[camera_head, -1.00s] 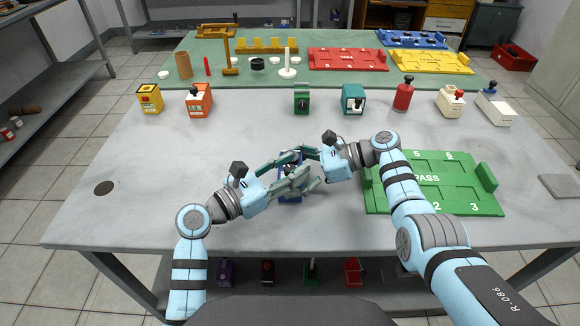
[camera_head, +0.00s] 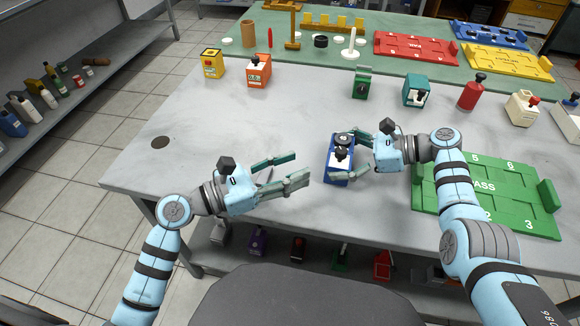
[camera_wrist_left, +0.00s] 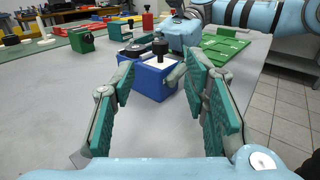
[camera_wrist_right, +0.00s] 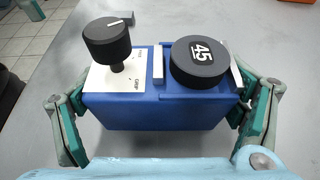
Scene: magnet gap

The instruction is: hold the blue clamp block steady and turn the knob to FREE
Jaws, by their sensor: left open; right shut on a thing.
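The blue clamp block (camera_head: 340,160) stands on the grey table; it also shows in the left wrist view (camera_wrist_left: 152,82) and right wrist view (camera_wrist_right: 150,110). My right gripper (camera_head: 347,160) is shut on the block, a finger at each end. My left gripper (camera_head: 302,166) is open and empty, left of the block and apart from it.
A green PASS tray (camera_head: 490,195) lies right of the block, behind my right arm. Several coloured devices, including a green one (camera_head: 361,84) and an orange one (camera_head: 259,72), stand along the back. The table left of my left gripper is clear, apart from a dark round hole (camera_head: 160,142).

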